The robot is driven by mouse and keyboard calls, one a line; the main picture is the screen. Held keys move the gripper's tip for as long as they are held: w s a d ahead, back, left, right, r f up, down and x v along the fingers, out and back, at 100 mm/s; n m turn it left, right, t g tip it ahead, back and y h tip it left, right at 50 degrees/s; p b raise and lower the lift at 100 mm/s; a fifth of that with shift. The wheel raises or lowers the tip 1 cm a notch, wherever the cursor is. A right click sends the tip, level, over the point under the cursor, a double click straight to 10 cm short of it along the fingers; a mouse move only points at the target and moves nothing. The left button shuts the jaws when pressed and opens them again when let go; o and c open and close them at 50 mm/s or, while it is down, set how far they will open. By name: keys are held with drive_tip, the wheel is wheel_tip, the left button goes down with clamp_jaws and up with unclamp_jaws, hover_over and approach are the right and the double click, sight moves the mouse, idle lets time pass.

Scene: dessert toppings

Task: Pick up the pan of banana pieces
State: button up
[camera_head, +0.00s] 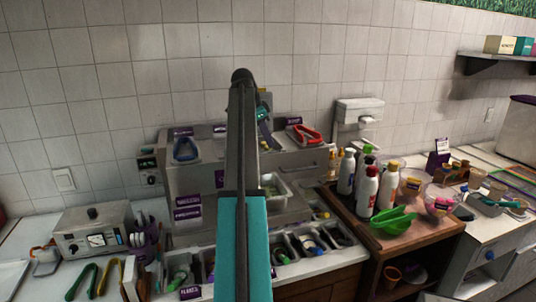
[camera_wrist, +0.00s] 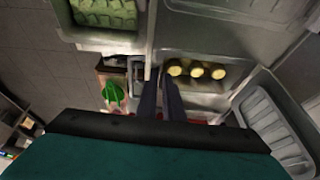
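In the wrist view a pan (camera_wrist: 97,41) holding pale green-yellow pieces (camera_wrist: 105,14) is at the top left, cut off by the edge. A white pan (camera_head: 292,196) with similar pieces stands on the steel counter in the head view. Three round yellow pieces (camera_wrist: 197,70) show in the wrist view beyond my fingers; I cannot tell which of these are the banana pieces. My gripper (camera_wrist: 160,76) has two dark fingers with a gap between them, and nothing shows between them. In the head view my gripper (camera_head: 265,112) is high, above and behind the white pan, partly hidden by my arm.
Red tongs (camera_head: 304,134) and blue tongs (camera_head: 185,149) lie on the upper steel shelf. Topping bins (camera_head: 312,244) line the front.

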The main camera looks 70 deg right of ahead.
drive_tip(key=shift+f, duration=0.1)
drive_tip(key=shift+p+x, duration=1.6)
drive_tip(key=shift+x, duration=1)
clamp_jaws()
drive_tip(key=shift+w+r, duration=0.1)
drive_tip(key=shift+r, duration=0.15)
